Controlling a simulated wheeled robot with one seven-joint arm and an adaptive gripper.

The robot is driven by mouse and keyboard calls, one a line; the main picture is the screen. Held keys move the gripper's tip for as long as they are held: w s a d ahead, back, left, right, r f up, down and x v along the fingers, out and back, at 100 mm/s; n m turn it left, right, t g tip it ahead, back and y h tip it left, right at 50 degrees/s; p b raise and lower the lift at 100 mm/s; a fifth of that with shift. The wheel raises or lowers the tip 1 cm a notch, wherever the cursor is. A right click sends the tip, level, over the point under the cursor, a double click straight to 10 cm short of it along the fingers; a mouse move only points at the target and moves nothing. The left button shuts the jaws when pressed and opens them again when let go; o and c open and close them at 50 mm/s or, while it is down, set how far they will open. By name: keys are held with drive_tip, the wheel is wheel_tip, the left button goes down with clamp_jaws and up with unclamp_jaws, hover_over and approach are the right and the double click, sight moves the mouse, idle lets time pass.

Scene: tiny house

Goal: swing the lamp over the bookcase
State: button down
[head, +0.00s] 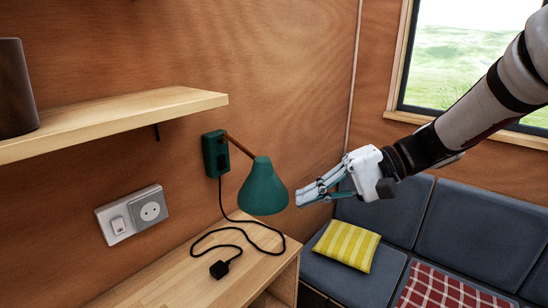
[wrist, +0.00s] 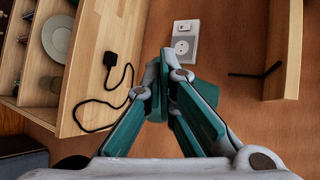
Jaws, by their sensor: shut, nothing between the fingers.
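The lamp has a green cone shade (head: 263,188) on a short brown arm from a green wall box (head: 215,153). The shade hangs at the bookcase's right end, above the top's back edge in the head view. The low wooden bookcase (head: 165,283) stands against the wall; its top and shelves also show in the wrist view (wrist: 112,30). My gripper (head: 301,196) is shut and empty just right of the shade; I cannot tell whether they touch. In the wrist view my gripper (wrist: 165,75) hides most of what lies behind its fingers.
A black cord with a plug (head: 220,268) lies on the bookcase top. A wall switch and socket (head: 133,214) are at left. A wooden shelf (head: 110,121) juts out above, bearing a dark pot (head: 15,90). A grey sofa (head: 350,283) with a yellow cushion (head: 346,245) is at right.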

drive_tip(key=w+d+m+t+y, duration=0.1)
drive_tip(key=w+d+t+y, duration=0.15)
drive_tip(key=w, duration=0.45)
drive_tip(key=w+d+m+t+y, duration=0.2)
drive_tip(key=w+y, duration=0.2)
drive_tip(key=w, duration=0.2)
drive_tip(key=s+p+x, duration=0.2)
drive_tip(key=p+x, duration=0.1)
drive_tip(key=x, duration=0.9)
drive_tip(key=shift+a+f, duration=0.25)
drive_tip(key=shift+a, duration=0.2)
drive_tip(key=shift+h, duration=0.25)
